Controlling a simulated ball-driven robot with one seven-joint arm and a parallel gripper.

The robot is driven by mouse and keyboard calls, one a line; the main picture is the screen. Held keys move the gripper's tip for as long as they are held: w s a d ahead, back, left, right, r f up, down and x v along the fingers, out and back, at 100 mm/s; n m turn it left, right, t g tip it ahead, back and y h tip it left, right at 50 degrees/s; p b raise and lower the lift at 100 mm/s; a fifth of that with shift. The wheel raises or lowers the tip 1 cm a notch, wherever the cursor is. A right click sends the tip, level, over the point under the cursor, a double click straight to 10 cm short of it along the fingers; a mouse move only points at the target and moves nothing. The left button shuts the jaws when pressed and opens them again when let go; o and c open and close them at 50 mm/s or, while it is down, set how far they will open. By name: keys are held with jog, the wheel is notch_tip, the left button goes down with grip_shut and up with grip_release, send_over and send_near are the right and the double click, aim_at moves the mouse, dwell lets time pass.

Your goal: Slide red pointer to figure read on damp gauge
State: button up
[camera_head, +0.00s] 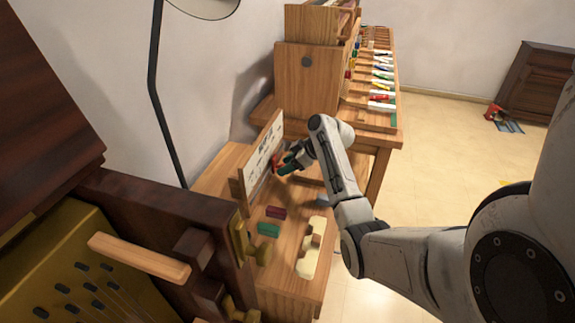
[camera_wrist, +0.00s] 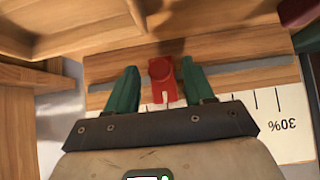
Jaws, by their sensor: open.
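The red pointer (camera_wrist: 162,82) sits on the wooden rail above a white scale strip (camera_wrist: 285,132) in the wrist view. Ticks and an upside-down "30%" show to its right. My gripper (camera_wrist: 159,68) is open, with one green finger on each side of the pointer and a gap on both sides. In the head view, my gripper (camera_head: 284,165) is at the upright white board (camera_head: 262,153), and the red pointer (camera_head: 275,161) shows beside the fingers. The board's print is too small to read, and I cannot pick out a damp gauge reading.
A dark red block (camera_head: 276,212), a green block (camera_head: 268,229) and a cream piece (camera_head: 312,248) lie on the bench before the board. A dark wooden case (camera_head: 150,215) stands close at left. A longer bench with tools (camera_head: 375,115) stands behind.

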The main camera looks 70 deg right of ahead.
jog(key=v, duration=1)
jog(key=shift+s+r+b, duration=0.25)
jog(key=shift+r+b, duration=0.05)
